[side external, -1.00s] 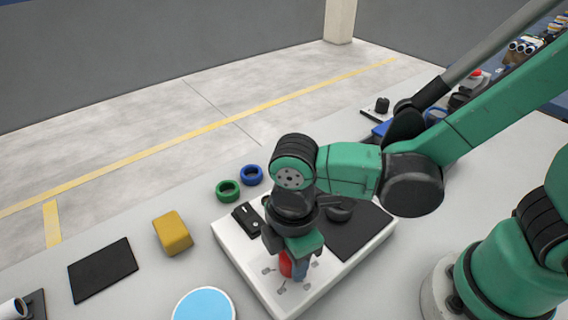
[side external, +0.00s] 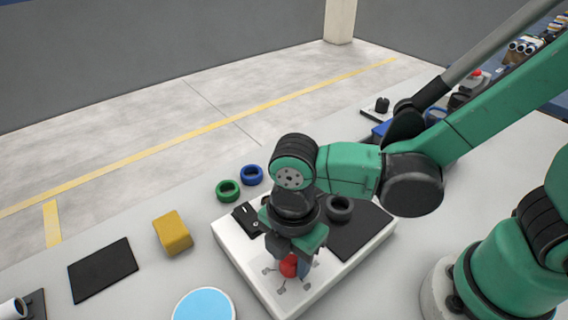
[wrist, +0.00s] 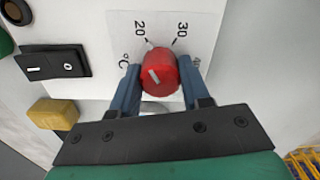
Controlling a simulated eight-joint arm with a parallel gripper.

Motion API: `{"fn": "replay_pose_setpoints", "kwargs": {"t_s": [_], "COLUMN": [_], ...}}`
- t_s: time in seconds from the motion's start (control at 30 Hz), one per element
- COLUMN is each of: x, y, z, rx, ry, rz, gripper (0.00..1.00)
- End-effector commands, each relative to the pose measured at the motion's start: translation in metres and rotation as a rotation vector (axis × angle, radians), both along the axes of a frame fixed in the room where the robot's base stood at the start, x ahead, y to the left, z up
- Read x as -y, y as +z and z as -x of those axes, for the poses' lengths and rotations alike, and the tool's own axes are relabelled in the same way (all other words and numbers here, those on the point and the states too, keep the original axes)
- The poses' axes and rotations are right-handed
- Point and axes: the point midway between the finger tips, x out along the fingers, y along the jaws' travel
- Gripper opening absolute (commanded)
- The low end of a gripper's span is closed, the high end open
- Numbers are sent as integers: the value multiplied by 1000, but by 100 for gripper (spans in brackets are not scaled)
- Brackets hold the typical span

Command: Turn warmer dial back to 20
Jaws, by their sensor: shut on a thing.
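The red dial (wrist: 160,75) sits on the white top of the warmer (side external: 232,235), and it also shows in the side view (side external: 289,266). My gripper (wrist: 160,66) is over the dial from above, with one blue finger on each side, shut on it. In the wrist view the white line on the dial slants to the upper left, roughly toward the printed 20 (wrist: 140,28). The 30 (wrist: 182,30) is to the upper right. Another number on the right is partly hidden by a finger.
A black rocker switch (wrist: 52,66) is beside the dial. Green (side external: 228,190) and blue (side external: 252,174) rings, a yellow block (side external: 173,232), a black mat (side external: 103,270) and a light-blue disc (side external: 204,305) lie around.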

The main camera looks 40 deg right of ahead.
Motion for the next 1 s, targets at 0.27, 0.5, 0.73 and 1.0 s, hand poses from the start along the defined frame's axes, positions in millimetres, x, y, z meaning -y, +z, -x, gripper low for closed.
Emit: {"fn": "replay_pose_setpoints", "kwargs": {"t_s": [0.27, 0.5, 0.73, 1.0], "x": [0, 0, 0, 0], "y": [0, 0, 9, 40], "z": [0, 0, 0, 0], "rx": [0, 0, 0, 0], "ry": [1, 0, 0, 0], "rz": [0, 0, 0, 0], "gripper": [70, 73, 73, 73]}}
